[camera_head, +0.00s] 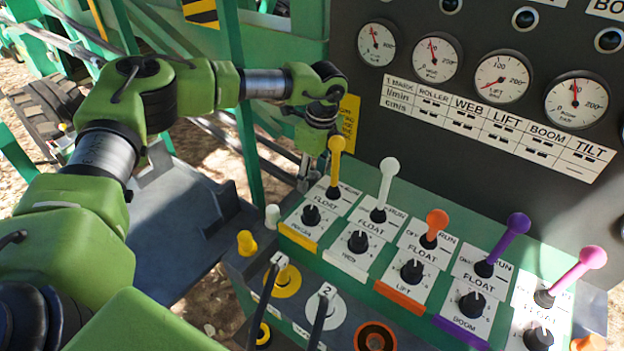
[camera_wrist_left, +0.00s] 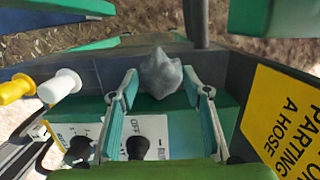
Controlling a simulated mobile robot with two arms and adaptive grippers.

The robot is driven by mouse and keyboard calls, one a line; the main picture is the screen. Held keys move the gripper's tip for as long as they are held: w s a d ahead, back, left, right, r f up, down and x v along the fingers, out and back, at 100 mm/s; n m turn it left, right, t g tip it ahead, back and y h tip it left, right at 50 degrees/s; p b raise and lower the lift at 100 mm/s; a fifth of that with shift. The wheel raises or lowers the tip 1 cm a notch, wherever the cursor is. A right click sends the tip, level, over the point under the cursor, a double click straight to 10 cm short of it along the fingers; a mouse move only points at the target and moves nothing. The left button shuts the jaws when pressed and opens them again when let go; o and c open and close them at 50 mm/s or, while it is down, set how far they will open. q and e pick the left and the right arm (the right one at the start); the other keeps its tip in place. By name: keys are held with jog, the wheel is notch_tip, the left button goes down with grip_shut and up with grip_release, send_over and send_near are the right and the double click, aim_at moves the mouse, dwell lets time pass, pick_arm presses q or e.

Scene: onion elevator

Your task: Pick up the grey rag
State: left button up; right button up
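The grey rag (camera_wrist_left: 161,73) shows in the left wrist view as a crumpled lump at the far edge of the green control panel. My left gripper (camera_wrist_left: 161,88) is open, with its two fingers spread on either side of the rag's near part. I cannot tell whether they touch it. In the head view my left arm reaches over to the panel's far left corner, and its wrist (camera_head: 322,105) points down there. The rag cannot be made out in that view. My right gripper is in neither view.
The green panel carries upright levers: yellow (camera_head: 337,143), white (camera_head: 388,165), orange (camera_head: 437,217), purple (camera_head: 518,222) and pink (camera_head: 592,257). A dark gauge board (camera_head: 480,30) rises behind them. A yellow sign (camera_wrist_left: 282,122) stands close right of the fingers in the wrist view.

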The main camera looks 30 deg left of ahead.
aim_at(313, 176)
pick_arm(q)
jog(key=c, duration=0.7)
jog(key=shift+o, duration=0.2)
notch_tip(313, 176, up, 10)
jog(key=b, duration=0.2)
jog(key=shift+o, duration=0.7)
jog(key=shift+c, duration=0.2)
